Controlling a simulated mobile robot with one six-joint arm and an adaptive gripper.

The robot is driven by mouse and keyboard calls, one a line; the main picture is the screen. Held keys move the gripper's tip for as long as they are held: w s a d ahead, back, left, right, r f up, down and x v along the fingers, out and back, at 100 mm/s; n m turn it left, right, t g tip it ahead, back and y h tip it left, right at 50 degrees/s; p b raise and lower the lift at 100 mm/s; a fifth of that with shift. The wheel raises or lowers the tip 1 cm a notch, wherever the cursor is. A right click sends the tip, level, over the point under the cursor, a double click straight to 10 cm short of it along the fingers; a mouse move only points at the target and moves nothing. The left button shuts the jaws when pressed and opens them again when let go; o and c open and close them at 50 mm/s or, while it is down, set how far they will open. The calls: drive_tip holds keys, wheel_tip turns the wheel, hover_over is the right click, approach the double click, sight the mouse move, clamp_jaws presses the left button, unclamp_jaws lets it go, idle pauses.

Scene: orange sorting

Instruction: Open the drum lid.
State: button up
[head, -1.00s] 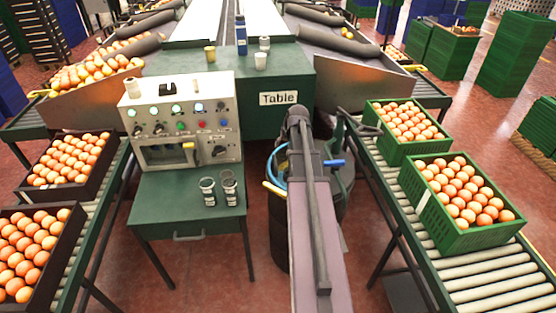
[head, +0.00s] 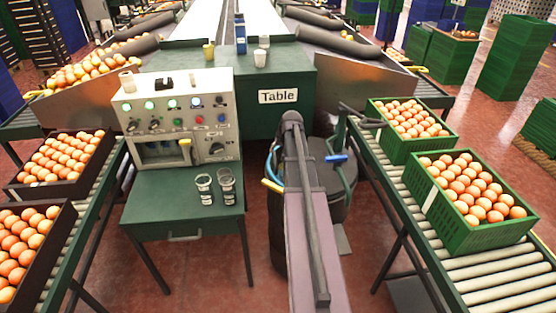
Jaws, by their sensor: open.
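A dark drum (head: 325,206) stands on the floor in front of the green cabinet, between the side table and the right conveyor. Its grey top (head: 318,150) shows partly to the right of my arm; the lid looks flat and down, but my arm covers much of it. My arm reaches forward over the drum from the bottom of the picture. My gripper is hidden behind the arm's far end, so its contact with the lid cannot be seen. A blue part and a yellow part stick out beside the arm.
The side table (head: 158,205) with a control panel (head: 178,122) and two glass jars is left of the drum. The right roller conveyor (head: 483,268) carries two green crates of oranges (head: 476,232). Red floor is free between the drum and conveyor.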

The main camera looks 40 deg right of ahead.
sight(275, 157)
drive_tip(key=shift+b+x, duration=2.1)
drive_tip(key=shift+x, duration=0.55)
